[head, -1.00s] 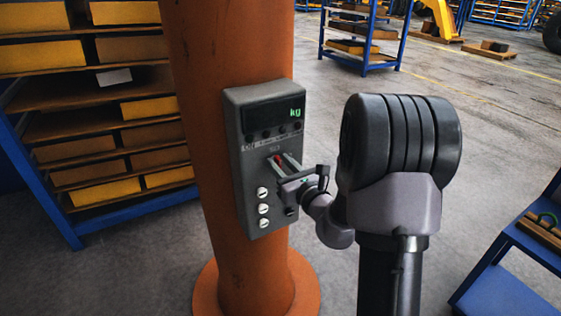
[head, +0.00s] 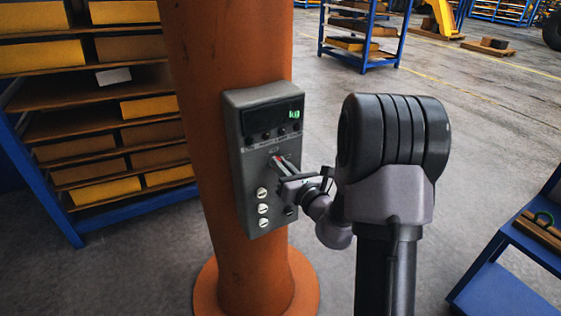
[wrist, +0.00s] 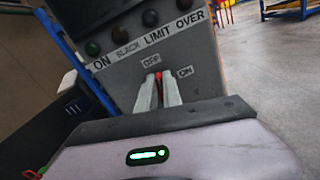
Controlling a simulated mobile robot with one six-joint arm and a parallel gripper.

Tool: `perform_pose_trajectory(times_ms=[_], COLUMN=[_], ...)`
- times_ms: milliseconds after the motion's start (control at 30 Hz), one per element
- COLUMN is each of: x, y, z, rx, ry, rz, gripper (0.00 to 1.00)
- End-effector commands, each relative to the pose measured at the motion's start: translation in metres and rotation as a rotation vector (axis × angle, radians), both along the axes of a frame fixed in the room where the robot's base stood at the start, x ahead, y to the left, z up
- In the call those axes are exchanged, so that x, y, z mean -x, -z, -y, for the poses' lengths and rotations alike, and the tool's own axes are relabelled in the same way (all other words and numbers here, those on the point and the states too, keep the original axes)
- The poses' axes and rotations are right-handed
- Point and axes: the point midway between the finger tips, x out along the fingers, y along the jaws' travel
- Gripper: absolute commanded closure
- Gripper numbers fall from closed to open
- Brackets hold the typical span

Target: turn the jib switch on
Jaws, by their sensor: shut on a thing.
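The grey control box (head: 240,190) is fixed to the orange column and has a dark display with green characters. The jib switch shows as a small red lever (wrist: 158,76) just below the OFF label and left of the ON label in the wrist view. My gripper (wrist: 159,88) has its two pale fingers shut on this lever, one on each side. In the head view my gripper (head: 279,160) reaches the panel from the right. The fingers hide most of the lever, so its exact tilt is hard to tell.
Several pale round screws or knobs (head: 263,209) sit low on the box. Dark indicator lamps (wrist: 150,18) line its upper part. A blue rack (head: 70,222) with yellow bins stands left. A blue cart (head: 505,270) stands at lower right.

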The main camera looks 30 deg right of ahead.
Motion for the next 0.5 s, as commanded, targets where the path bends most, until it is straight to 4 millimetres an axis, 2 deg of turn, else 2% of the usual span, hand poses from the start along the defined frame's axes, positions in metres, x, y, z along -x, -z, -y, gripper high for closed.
perform_pose_trajectory(times_ms=[500], x=[0.0001], y=[-0.0019], z=[0.0048], rx=[-0.484], ry=[0.001], rz=[-0.018], gripper=[1.0])
